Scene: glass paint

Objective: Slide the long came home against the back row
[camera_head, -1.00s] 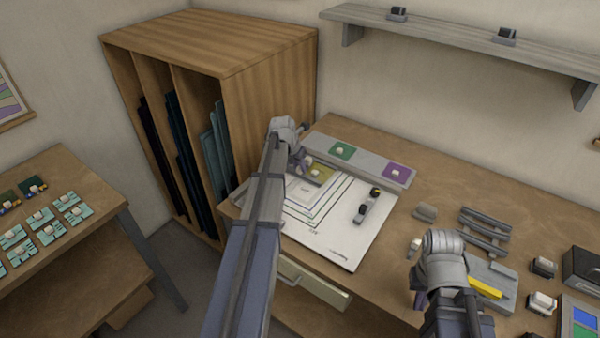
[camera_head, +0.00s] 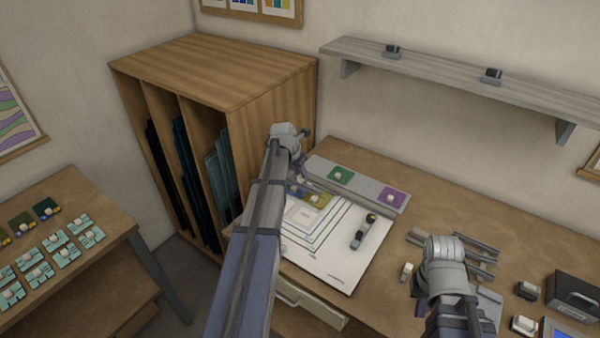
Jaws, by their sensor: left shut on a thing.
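My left gripper (camera_head: 299,173) is over the back left corner of the white pattern board (camera_head: 325,268). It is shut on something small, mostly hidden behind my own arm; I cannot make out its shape. By the fingers a blue piece (camera_head: 292,188) and an olive-yellow piece (camera_head: 319,199) with a pale knob lie side by side at the back of the board. I cannot pick out the long came for certain. My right gripper (camera_head: 420,306) hangs low over the table's right half; its wrist hides most of its fingers.
A grey strip (camera_head: 368,191) behind the board bears a green tile (camera_head: 341,174) and a purple tile (camera_head: 391,196). A dark-ended tool (camera_head: 363,232) lies on the board. Grey bars (camera_head: 477,243) lie behind my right wrist. A wooden rack (camera_head: 270,100) stands at the left.

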